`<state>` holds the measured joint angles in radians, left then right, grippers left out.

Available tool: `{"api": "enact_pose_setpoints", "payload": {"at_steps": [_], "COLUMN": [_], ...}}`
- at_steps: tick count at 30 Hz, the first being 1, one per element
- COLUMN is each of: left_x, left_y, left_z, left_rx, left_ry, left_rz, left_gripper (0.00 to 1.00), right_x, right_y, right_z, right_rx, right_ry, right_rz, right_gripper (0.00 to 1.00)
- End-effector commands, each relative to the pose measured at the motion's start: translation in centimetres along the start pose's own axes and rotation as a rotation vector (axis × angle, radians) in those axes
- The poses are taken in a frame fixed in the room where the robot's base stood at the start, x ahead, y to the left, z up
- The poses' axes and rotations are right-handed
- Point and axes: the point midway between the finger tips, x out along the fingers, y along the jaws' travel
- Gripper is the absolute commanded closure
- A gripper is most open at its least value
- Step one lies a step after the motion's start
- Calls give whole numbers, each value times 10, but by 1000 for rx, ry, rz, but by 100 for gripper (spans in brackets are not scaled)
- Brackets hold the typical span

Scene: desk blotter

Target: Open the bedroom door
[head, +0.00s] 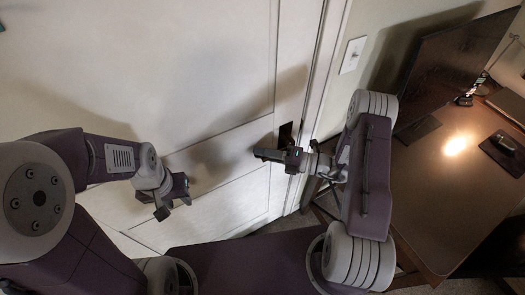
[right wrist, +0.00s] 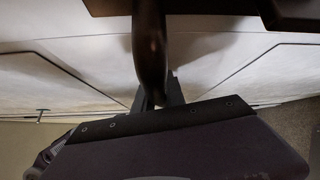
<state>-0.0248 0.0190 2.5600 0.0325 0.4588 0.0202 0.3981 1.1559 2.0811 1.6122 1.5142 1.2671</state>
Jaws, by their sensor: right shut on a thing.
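The pale panelled bedroom door (head: 215,60) fills the left and middle of the head view and looks closed against its frame. Its dark handle plate (head: 285,131) is near the door's right edge. My right gripper (head: 275,155) is at the handle, covering part of it. In the right wrist view, the dark door handle (right wrist: 150,45) runs down between the fingers, and the right gripper (right wrist: 165,95) is shut on it. My left gripper (head: 172,198) is in front of the door's lower left part, empty, its fingers apart.
A brown desk (head: 440,200) stands on the right, close to my right arm, with a black monitor (head: 450,70) and a mouse on a dark pad (head: 503,155). A light switch (head: 352,55) is on the wall right of the door frame (head: 325,60).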

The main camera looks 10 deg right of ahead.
Motion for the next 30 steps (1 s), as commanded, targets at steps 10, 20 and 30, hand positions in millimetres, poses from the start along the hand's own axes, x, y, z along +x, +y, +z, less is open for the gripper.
{"api": "enact_pose_setpoints", "payload": {"at_steps": [10,20,30], "left_x": [-14,-17,-17], "left_y": [0,0,0], "left_z": [-2,-2,-2], "left_rx": [0,0,0], "left_ry": [0,0,0], "left_rz": [0,0,0], "left_gripper": [64,64,64], "right_x": [-2,-8,-12], "right_y": [-26,-50,-61], "right_z": [-3,0,2], "right_rx": [-179,-333,-405], "right_ry": [31,53,63], "right_rz": [-183,-335,-408], "right_gripper": [100,100,100]}}
